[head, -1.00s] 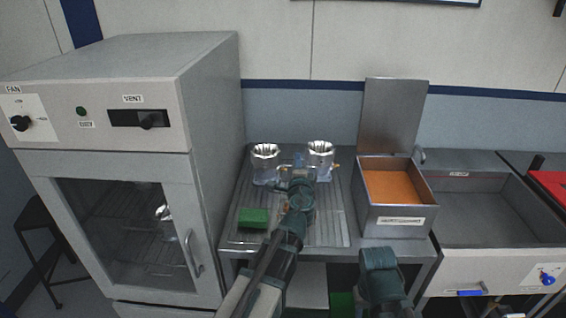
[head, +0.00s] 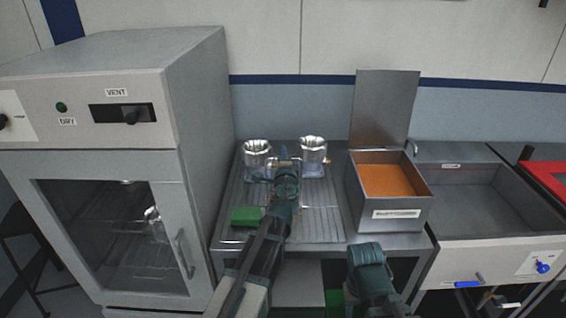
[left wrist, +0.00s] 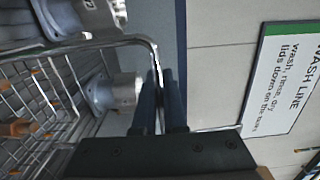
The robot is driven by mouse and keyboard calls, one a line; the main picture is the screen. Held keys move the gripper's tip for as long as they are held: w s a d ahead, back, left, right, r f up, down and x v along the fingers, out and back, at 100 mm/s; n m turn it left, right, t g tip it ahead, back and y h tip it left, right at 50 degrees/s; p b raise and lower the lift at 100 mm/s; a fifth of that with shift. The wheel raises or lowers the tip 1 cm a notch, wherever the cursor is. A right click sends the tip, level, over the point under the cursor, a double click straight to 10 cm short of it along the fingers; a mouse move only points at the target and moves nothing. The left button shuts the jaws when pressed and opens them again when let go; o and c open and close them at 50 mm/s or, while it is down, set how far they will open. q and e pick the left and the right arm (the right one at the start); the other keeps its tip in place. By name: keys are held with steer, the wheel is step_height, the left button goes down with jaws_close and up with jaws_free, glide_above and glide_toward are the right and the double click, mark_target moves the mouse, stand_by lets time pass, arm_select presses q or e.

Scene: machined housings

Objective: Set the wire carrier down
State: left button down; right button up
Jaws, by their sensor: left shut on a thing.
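My left gripper (left wrist: 172,105) is shut on the metal bar of the wire carrier (left wrist: 153,55), whose grid with orange clips fills the left of the left wrist view. In the head view my left gripper (head: 288,172) is over the back of the ribbed drainboard (head: 322,218) and hides most of the carrier. Two shiny machined housings with bluish lower parts, a left one (head: 257,157) and a right one (head: 313,154), stand upright on either side of the gripper. I cannot tell whether the carrier touches the board. My right arm shows low in the head view, its fingers out of sight.
A green block (head: 246,216) lies at the board's front left. An open box (head: 398,217) with orange contents and a raised lid stands to the right, then a grey basin (head: 480,195). A cabinet (head: 205,150) with a glass door stands close on the left.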

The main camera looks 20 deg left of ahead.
arm_select(q)
steer(key=shift+a+f+b, duration=0.1)
steer(key=shift+f+b, duration=0.25)
steer(key=shift+f, duration=0.45)
steer(key=shift+f, duration=0.15)
steer(key=c, duration=1)
jaws_free()
